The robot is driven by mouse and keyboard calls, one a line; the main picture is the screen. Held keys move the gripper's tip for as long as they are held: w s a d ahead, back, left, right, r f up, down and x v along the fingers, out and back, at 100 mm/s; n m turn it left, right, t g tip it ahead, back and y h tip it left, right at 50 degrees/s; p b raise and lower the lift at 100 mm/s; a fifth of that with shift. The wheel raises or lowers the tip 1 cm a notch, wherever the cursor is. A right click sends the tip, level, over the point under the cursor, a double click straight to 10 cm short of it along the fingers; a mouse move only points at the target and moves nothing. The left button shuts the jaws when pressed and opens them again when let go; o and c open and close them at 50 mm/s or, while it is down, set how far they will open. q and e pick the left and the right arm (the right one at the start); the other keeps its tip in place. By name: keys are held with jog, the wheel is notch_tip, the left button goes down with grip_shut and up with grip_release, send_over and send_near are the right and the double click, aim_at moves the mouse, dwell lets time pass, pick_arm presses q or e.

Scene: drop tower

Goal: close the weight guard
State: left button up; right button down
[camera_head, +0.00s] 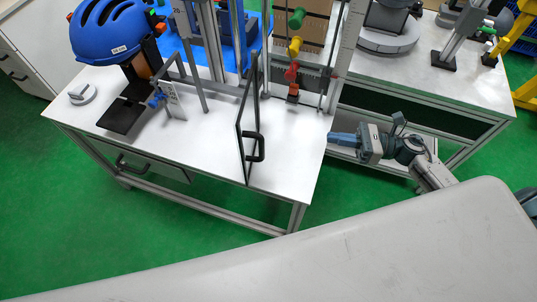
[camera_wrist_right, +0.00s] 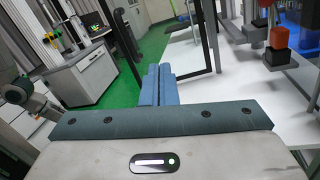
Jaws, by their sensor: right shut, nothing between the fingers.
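The weight guard, a clear panel in a black frame (camera_head: 239,132) with a black handle (camera_head: 258,147), stands upright on the white table. It is swung out towards the table's front edge, away from the drop tower's posts (camera_head: 215,45). My right gripper (camera_head: 330,137) is at the table's right edge, to the right of the guard and apart from it. Its blue fingers are shut and empty; they also show in the right wrist view (camera_wrist_right: 155,85). Black frame bars (camera_wrist_right: 207,35) stand beyond the fingers there. My left gripper is not in view.
A blue helmet (camera_head: 112,30) sits at the table's left, above a black plate (camera_head: 121,116). A column with green, yellow and red parts (camera_head: 291,70) stands behind the guard's right side. A second white table (camera_head: 430,75) is at the back right. The table top right of the guard is clear.

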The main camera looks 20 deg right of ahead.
jog(key=a+r+n+g+p, duration=0.2)
jog(key=a+n+g+p, duration=0.1)
jog(key=a, duration=1.3)
jog(key=n+p, duration=0.1)
jog(key=p, duration=0.1)
jog(key=shift+n+p, duration=0.3)
jog(key=shift+n, duration=0.1)
jog(key=shift+w+f, duration=0.1)
